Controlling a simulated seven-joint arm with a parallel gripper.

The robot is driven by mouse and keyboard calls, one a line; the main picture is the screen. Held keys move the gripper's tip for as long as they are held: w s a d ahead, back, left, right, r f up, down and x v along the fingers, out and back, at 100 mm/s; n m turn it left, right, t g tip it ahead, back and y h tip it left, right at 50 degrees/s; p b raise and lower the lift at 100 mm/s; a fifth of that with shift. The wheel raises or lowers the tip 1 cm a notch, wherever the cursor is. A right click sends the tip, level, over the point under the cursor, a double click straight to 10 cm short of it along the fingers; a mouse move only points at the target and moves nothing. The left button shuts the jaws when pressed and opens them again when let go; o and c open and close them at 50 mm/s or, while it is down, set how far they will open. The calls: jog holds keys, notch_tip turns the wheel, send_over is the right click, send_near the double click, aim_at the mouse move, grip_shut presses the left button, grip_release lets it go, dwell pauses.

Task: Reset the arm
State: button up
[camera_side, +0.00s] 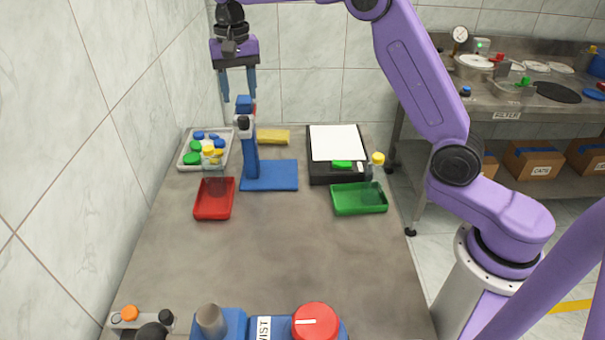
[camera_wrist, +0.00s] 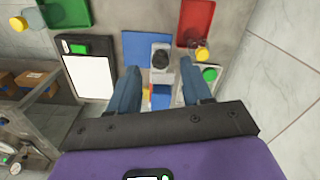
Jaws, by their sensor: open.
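My gripper (camera_side: 239,86) hangs at the upper left of the side view, fingers pointing down, high above the back of the table. Its blue fingers are apart with nothing between them. In the wrist view my gripper (camera_wrist: 154,88) is seen from above, its two fingers spread to either side of the blue stand's top. The blue stand (camera_side: 250,150) rises from a flat blue base, with a grey and black piece on its upper part. Its head also shows in the wrist view (camera_wrist: 160,60), below and between the fingers.
A cap tray (camera_side: 182,160), red tray (camera_side: 214,212), yellow sponge (camera_side: 273,137), black device with white pad (camera_side: 337,142) and green tray (camera_side: 360,210) stand around the stand. A red-knobbed device (camera_side: 315,322) sits at the front edge. The table's middle is clear.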

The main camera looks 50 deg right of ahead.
jog(key=s+a+n, duration=0.3)
jog(key=s+n, duration=0.7)
jog(key=s, duration=1.1)
jog(key=s+d+f+n, duration=0.3)
jog(key=s+d+n, duration=0.1)
jog(key=s, duration=0.6)
jog(key=s+d+f+n, duration=0.3)
jog(key=s+d+n, duration=0.1)
jog(key=s, duration=0.6)
jog(key=shift+d+f+n, duration=0.25)
jog(key=shift+f+n, duration=0.05)
jog(key=shift+w, duration=0.1)
